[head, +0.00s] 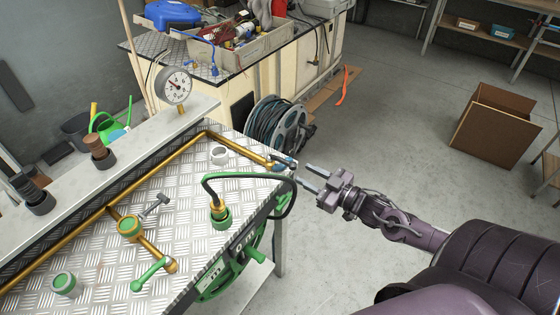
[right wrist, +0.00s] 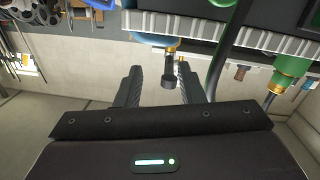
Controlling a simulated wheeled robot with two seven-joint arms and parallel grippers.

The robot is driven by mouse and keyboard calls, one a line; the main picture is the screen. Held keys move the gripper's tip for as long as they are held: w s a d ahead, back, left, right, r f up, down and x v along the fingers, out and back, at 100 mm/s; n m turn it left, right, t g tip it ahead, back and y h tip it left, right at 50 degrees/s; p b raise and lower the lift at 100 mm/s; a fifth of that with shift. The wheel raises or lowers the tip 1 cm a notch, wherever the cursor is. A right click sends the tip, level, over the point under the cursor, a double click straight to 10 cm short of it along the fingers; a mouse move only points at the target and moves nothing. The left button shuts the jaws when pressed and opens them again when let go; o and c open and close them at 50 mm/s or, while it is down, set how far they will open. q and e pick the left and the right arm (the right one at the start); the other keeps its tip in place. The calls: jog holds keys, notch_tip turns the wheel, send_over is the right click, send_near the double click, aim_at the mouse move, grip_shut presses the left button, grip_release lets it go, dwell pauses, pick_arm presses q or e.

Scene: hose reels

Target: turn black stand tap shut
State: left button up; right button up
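A tap with a dark grey lever (head: 284,160) sits at the right end of the brass pipe, at the table's edge. A bluish part shows below the lever. Another tap with a dark lever (head: 160,200) stands on the pipe further left; I cannot tell from colour alone which is the black stand tap. My right gripper (head: 308,178) is open, its fingers pointing at the tap at the edge. In the right wrist view the open gripper (right wrist: 160,85) has a dark tap end (right wrist: 170,84) between or just beyond its fingers; contact cannot be told. My left gripper is out of view.
A gauge (head: 176,87) stands behind. Floor to the right is clear before a cardboard box (head: 493,125).

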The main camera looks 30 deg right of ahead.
aim_at(289, 164)
jog(key=shift+w+a+r+n+y, duration=0.1)
jog(key=shift+a+r+n+y, duration=0.1)
jog(key=shift+a+r+y, duration=0.35)
jog(key=shift+w+a+r+n+y, duration=0.1)
jog(key=shift+a+r+n+y, duration=0.2)
jog(key=shift+r, duration=0.4)
jog(key=shift+h, duration=0.25)
jog(key=shift+p+x, duration=0.35)
jog(key=shift+x, duration=3.5)
jog(key=shift+d, duration=0.1)
grip_shut()
